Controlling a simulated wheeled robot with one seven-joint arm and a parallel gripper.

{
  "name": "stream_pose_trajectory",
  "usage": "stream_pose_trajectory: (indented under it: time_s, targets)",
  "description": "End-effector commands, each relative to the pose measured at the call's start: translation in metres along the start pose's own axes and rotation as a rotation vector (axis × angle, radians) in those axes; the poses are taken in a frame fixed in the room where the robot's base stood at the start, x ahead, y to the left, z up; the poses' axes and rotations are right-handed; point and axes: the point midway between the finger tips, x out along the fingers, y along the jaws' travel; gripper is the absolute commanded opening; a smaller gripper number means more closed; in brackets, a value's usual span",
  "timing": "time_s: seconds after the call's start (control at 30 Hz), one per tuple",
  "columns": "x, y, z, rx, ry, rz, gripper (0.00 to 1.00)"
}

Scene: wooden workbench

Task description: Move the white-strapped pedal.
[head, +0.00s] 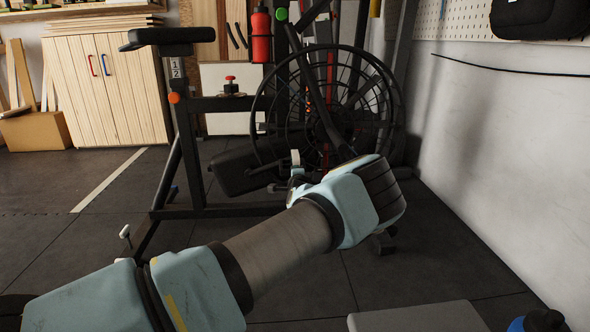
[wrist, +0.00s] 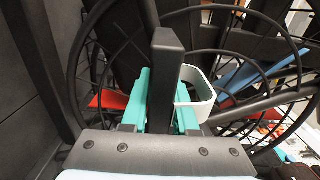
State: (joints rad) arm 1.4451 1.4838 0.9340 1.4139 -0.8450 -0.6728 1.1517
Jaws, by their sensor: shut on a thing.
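The white-strapped pedal (wrist: 197,88) is in the middle of the wrist view. In the head view, a small pale part of the pedal (head: 296,158) shows just beyond my wrist, beside the bike's lower frame. My wrist hides most of the gripper there, and the exact finger contact is hidden.
The exercise bike's large fan wheel (head: 265,105) stands close behind the pedal, with a black housing (head: 238,172) to the left. The bike seat (head: 160,37) is higher up. A white wall (head: 500,150) bounds the right side. A grey flat-topped object (head: 420,318) lies at the bottom.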

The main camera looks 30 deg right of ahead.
Motion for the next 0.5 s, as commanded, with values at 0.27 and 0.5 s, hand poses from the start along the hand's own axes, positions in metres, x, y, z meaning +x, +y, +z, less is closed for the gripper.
stream_pose_trajectory:
  time_s: [0.27, 0.5]
  targets:
    - [-0.0001, 0.0001, 0.0003, 0.011, -0.001, 0.0, 0.0]
    - [0.0, 0.0001, 0.0004, 0.01, -0.001, 0.0, 0.33]
